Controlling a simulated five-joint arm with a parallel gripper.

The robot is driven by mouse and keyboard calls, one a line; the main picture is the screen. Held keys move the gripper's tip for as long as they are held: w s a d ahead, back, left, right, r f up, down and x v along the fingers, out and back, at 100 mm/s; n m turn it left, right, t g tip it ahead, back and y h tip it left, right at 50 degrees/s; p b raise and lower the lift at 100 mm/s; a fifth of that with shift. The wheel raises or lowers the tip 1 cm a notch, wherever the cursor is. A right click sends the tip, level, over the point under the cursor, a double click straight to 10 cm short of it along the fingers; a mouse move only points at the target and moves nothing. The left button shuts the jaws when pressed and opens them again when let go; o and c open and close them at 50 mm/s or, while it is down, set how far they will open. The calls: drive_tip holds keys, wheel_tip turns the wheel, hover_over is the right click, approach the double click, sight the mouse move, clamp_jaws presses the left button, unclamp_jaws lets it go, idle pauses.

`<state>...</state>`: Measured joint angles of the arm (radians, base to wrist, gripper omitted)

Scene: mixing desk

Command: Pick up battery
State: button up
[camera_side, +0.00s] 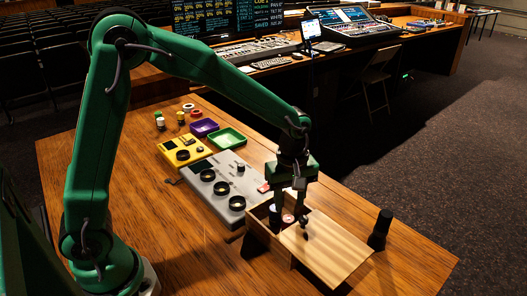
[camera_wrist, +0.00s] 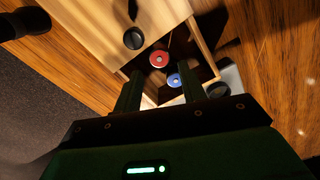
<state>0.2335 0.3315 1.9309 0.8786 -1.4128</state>
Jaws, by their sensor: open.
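A wooden box (camera_side: 262,236) stands at the table's front right, its pale lid (camera_side: 335,250) slid partly off toward the right. Inside its opening are a round red piece (camera_wrist: 159,59) and a round blue piece (camera_wrist: 174,80), both with pale centres. The red one also shows in the side view (camera_side: 288,218). They could be battery ends, but I cannot tell which thing is the battery. My gripper (camera_side: 290,208) points down over the opening. In the wrist view my gripper (camera_wrist: 161,83) has its fingers apart, either side of the opening, with nothing held.
A black cylinder (camera_side: 379,230) stands right of the box. The lid has a black knob (camera_wrist: 133,38). A grey panel with knobs (camera_side: 222,182), a yellow box (camera_side: 184,150), a purple tray (camera_side: 204,128) and a green tray (camera_side: 228,139) lie behind.

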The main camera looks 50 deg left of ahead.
sight(288, 218)
drive_tip(key=shift+w+a+f, duration=0.1)
drive_tip(key=shift+w+f, duration=0.05)
drive_tip(key=shift+f, duration=3.5)
drive_tip(key=c, duration=0.8)
